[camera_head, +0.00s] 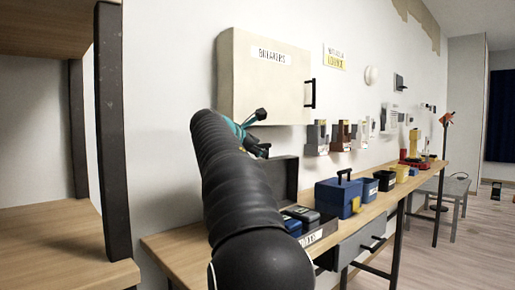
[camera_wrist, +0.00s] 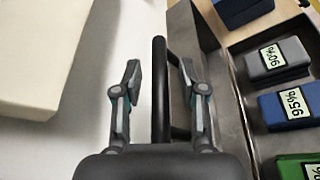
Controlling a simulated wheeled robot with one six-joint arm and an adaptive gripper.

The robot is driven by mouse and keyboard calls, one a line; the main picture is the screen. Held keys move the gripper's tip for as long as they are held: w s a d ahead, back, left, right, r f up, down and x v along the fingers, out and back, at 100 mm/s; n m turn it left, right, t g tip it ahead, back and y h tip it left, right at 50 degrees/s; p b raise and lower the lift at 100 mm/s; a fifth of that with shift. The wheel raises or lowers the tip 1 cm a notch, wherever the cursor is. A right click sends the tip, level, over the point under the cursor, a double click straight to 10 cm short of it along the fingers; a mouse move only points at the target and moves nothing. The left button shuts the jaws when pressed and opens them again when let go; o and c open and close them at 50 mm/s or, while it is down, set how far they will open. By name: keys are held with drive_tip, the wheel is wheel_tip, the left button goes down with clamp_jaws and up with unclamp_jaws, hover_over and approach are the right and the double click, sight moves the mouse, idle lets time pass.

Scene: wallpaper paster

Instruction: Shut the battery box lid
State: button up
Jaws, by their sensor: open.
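The battery box (camera_head: 318,236) is a dark grey box on the bench, with a partly hidden white label on its front. Its lid (camera_head: 285,178) stands open and upright at the back, partly behind my arm; it also shows nearly edge-on in the wrist view (camera_wrist: 199,48). A black bar handle (camera_wrist: 159,60) stands out from the lid's outer side. My gripper (camera_head: 257,132) is open above the lid, near the wall. In the wrist view its fingers (camera_wrist: 160,82) lie to either side of the handle; I cannot tell the depth between them.
Batteries (camera_wrist: 277,60) lie in the box: grey, blue and green. The cream breaker cabinet (camera_head: 264,78) hangs on the wall close to my gripper. A blue toolbox (camera_head: 338,196) stands right of the box. A shelf post (camera_head: 113,130) rises at left.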

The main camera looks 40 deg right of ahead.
drive_tip(key=shift+d, duration=0.1)
clamp_jaws()
drive_tip(key=shift+f, duration=0.1)
